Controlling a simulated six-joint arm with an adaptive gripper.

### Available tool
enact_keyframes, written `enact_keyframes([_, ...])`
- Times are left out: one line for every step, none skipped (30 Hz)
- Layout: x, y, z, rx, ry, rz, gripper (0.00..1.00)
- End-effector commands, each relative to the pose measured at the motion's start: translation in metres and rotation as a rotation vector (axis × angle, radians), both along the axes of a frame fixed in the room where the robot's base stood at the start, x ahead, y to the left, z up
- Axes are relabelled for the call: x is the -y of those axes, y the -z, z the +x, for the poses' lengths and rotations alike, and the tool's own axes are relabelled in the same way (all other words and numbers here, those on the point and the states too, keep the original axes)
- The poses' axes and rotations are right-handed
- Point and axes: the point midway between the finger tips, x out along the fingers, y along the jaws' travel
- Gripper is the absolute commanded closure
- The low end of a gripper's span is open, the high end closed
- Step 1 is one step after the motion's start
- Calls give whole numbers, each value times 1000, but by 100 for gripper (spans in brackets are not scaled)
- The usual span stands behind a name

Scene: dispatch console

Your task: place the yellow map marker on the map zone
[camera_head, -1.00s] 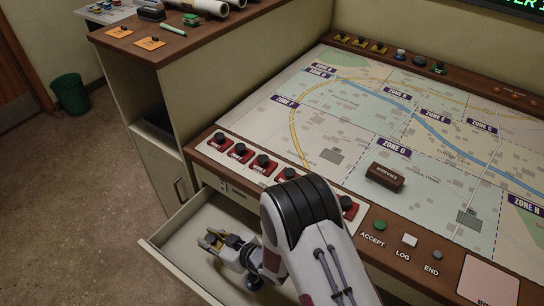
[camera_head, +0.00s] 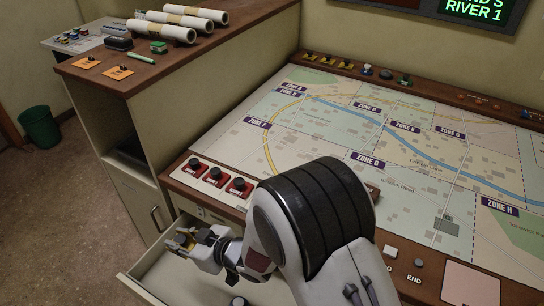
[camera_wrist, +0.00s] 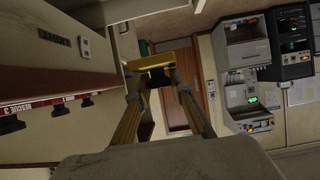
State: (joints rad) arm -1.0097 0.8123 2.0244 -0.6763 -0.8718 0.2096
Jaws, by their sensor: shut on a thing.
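My gripper (camera_head: 188,240) is over the open drawer (camera_head: 150,268) at the left front of the console. It is shut on the yellow map marker, which shows in the wrist view as a yellow plate (camera_wrist: 160,55) with a black knob between the fingertips. In the head view the marker (camera_head: 182,242) is small and partly hidden by the fingers. The map (camera_head: 335,140) lies on the console top, to the right of my gripper, with several labelled zones. My arm hides part of its front.
Red markers (camera_head: 215,175) line the console's left front edge, and yellow ones (camera_head: 327,61) stand at its back edge. A side cabinet (camera_head: 140,68) holds rolled tubes (camera_head: 187,18). My arm mostly hides the dark eraser (camera_head: 374,192).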

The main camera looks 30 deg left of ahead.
Motion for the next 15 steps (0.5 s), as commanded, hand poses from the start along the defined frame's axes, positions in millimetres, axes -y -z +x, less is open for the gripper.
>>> enact_keyframes([-1,-12,0,2,-1,3,100])
enact_keyframes([-1,-17,0,2,-1,3,100])
enact_keyframes([0,-25,0,3,-1,4,100])
enact_keyframes([0,-30,0,2,0,3,100])
enact_keyframes([0,-36,0,2,0,4,100])
enact_keyframes([-1,-43,0,3,-1,4,100])
enact_keyframes([-1,-49,0,3,-1,3,100])
enact_keyframes([-1,-55,0,3,0,4,100])
enact_keyframes([0,-63,0,3,0,4,100])
enact_keyframes([-1,-68,0,3,-1,4,100])
enact_keyframes([-1,-74,0,3,-1,4,100])
enact_keyframes([-1,-83,0,3,-1,5,100])
enact_keyframes([0,-88,0,4,-2,3,100])
enact_keyframes([0,-94,0,3,0,5,100])
enact_keyframes([-1,-102,0,4,-2,4,100])
